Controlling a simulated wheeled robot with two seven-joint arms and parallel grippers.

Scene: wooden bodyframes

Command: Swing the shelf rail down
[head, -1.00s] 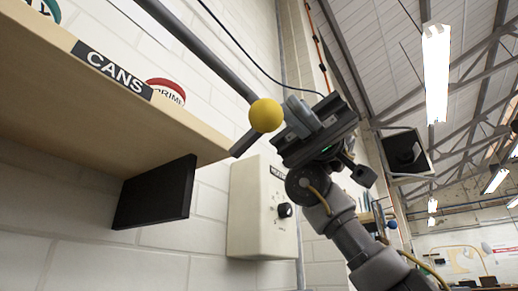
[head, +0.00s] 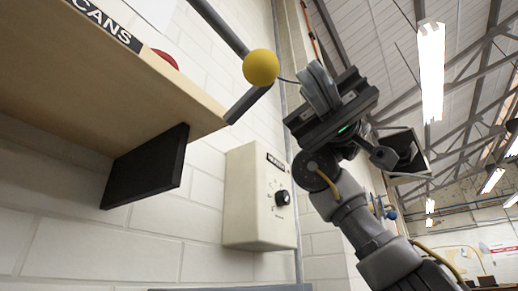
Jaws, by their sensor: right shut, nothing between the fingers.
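The shelf rail is a dark grey bar (head: 218,27) that comes down from the top edge in the head view. It ends at a yellow ball (head: 261,67). A short dark arm (head: 246,104) runs from near the ball down to the front corner of the wooden shelf (head: 120,85). The rail stands above the shelf board. My right gripper (head: 316,84) is just right of the ball, with its grey fingers shut and empty. A small gap shows between fingers and ball. My left gripper is out of view.
A black bracket (head: 146,165) hangs under the shelf. A cream control box (head: 258,195) with a black knob is on the white brick wall below the ball. A thin cable runs behind the ball. The space right of my right arm looks open.

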